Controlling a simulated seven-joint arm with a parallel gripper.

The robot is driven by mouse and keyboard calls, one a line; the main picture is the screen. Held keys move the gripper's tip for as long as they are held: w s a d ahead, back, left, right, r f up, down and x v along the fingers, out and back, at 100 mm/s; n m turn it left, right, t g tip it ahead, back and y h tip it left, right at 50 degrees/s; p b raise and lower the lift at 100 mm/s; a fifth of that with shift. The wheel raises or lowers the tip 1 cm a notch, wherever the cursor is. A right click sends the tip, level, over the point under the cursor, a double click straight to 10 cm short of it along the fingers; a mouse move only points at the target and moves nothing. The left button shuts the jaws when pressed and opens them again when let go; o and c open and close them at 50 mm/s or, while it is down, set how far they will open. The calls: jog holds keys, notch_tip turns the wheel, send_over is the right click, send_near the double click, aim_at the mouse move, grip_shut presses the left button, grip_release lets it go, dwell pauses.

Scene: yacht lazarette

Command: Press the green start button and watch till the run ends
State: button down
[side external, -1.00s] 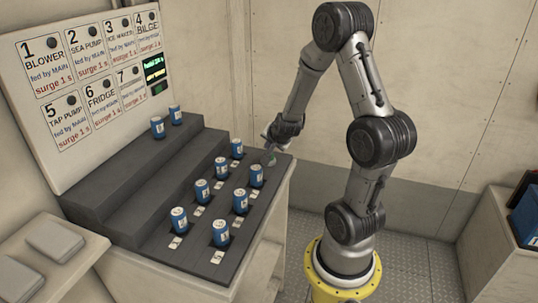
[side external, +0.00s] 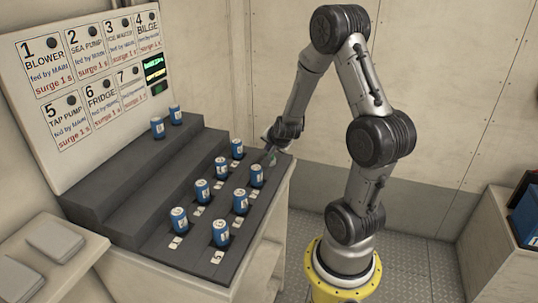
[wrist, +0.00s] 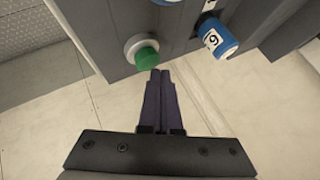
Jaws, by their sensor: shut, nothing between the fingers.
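The green start button (wrist: 146,58) is a green dome in a pale round collar on the dark grey stepped console. In the side view the green button (side external: 273,160) is small, at the console's right end, partly hidden by my gripper. My gripper (wrist: 160,73) is shut and empty. In the wrist view its fingertips overlap the picture area just beside the button's lower right edge; I cannot tell whether they touch it. In the side view my gripper (side external: 269,150) points down close to the button. A small display (side external: 154,74) on the white panel shows lit green lines, unreadable.
Several blue numbered cans (side external: 221,232) stand in the lower console step, with small white labels in front. Two more cans (side external: 158,128) stand on a higher step. A panel (side external: 85,75) lists numbered loads such as BLOWER and BILGE. A blue can (wrist: 218,38) stands near the button.

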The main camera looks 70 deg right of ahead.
jog(key=shift+f, duration=0.5)
dwell(0.6)
jog(key=shift+r, duration=0.95)
jog(key=shift+r, duration=2.45)
jog(key=shift+a, duration=0.1)
